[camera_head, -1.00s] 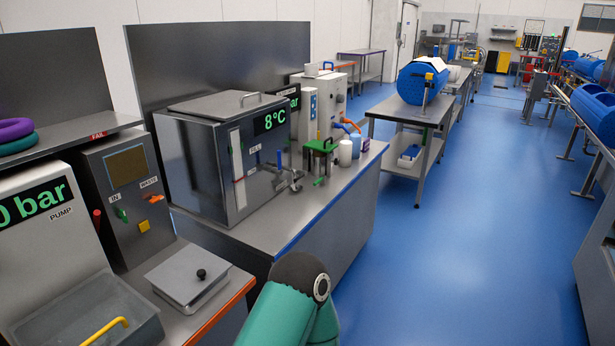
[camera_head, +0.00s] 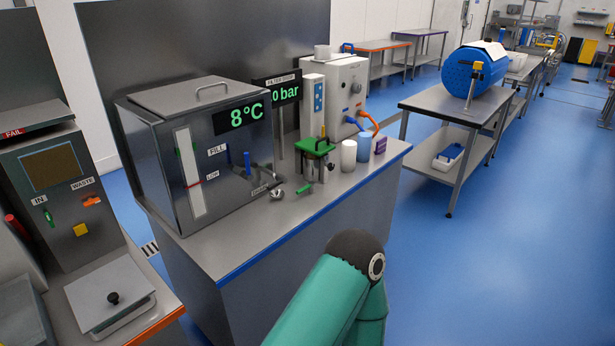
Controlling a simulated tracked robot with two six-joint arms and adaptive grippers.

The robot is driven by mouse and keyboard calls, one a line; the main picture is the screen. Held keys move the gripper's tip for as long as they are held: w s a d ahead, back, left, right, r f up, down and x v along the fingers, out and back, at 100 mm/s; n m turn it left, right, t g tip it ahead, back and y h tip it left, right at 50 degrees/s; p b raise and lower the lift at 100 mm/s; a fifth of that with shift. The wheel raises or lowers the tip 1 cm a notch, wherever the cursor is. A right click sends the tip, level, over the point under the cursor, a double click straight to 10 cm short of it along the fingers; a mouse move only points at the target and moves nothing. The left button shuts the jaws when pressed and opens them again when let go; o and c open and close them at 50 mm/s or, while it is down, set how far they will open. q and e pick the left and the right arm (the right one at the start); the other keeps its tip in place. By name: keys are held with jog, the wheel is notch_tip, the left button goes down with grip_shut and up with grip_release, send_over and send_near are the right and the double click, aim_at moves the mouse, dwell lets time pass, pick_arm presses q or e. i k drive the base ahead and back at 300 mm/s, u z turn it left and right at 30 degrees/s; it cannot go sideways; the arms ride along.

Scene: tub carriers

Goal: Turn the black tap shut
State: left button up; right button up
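A steel tank (camera_head: 160,150) stands on the bench and shows 8°C. On its front, below the FILL label, are a blue upright handle (camera_head: 247,162) and a small dark lever (camera_head: 266,171) beside a label that I cannot read surely. The dark lever may be the black tap; it is too small to tell its position. A grey outlet (camera_head: 277,194) sits just below it. A teal arm link of mine with a dark joint shows at the bottom, in front of the bench. Neither gripper shows.
A green-topped stand (camera_head: 314,147), a white tub (camera_head: 348,156) and a blue tub (camera_head: 364,147) stand right of the tank. A filter unit (camera_head: 345,85) is behind. Blue floor lies open at right.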

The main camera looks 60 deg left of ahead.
aim_at(282, 179)
jog(key=z, duration=0.2)
jog(key=i, duration=0.8)
jog(key=u, duration=1.35)
jog(key=i, duration=0.2)
jog(key=u, duration=2)
jog(key=k, duration=0.45)
jog(key=u, duration=0.3)
jog(key=i, duration=0.45)
jog(key=z, duration=0.3)
jog(key=k, duration=0.3)
jog(key=u, duration=0.1)
